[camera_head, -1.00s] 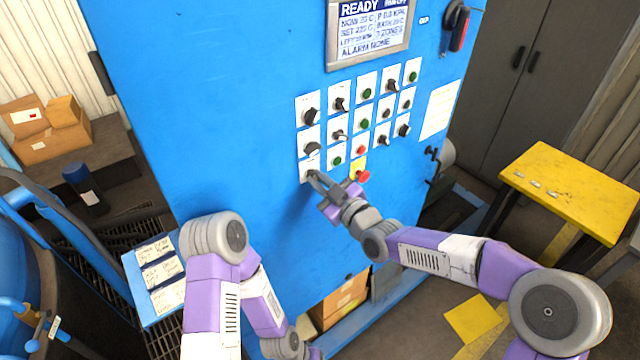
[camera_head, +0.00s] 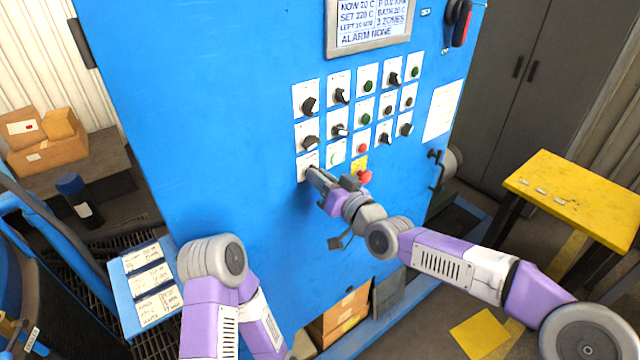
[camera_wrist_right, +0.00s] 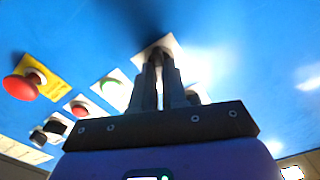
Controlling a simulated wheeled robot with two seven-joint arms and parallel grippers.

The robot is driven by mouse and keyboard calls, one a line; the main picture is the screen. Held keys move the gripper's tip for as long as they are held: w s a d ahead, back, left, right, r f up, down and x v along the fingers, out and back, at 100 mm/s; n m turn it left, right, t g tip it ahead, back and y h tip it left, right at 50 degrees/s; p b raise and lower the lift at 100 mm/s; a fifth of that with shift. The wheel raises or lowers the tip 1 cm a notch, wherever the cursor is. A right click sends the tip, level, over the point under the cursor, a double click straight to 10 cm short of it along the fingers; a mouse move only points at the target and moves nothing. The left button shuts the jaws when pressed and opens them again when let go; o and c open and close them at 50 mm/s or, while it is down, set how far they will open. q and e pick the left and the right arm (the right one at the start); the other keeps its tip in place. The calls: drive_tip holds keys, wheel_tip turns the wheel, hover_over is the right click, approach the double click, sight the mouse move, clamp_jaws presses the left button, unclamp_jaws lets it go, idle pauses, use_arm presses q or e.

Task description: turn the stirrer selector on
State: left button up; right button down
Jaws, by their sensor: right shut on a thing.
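The blue control cabinet (camera_head: 230,130) carries a grid of white-plated selectors and buttons. My right gripper (camera_head: 313,172) is at the bottom-left plate (camera_head: 302,160) of the grid, shut on the dark selector knob there. The fingers hide most of that knob, and its label cannot be read. In the right wrist view the fingers (camera_wrist_right: 158,62) meet at the white plate (camera_wrist_right: 166,44), with the knob hidden between them. My left arm is low at the left in the head view; its gripper is not in view.
A red mushroom button (camera_head: 364,177) on a yellow plate sits just right of my right gripper. A lit green button (camera_head: 335,154) is also close. A display (camera_head: 370,22) is above. A yellow table (camera_head: 580,195) stands at the right.

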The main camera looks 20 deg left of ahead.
drive_tip(key=shift+m+b, duration=0.3)
drive_tip(key=shift+m, duration=0.3)
drive_tip(key=c, duration=1.2)
unclamp_jaws()
drive_tip(key=shift+o, duration=0.2)
drive_tip(key=shift+d, duration=0.1)
drive_tip(key=v, duration=0.7)
drive_tip(key=shift+s+b, duration=0.2)
drive_tip(key=shift+b, duration=0.25)
drive_tip(key=shift+d+f, duration=0.1)
drive_tip(key=shift+d, duration=0.05)
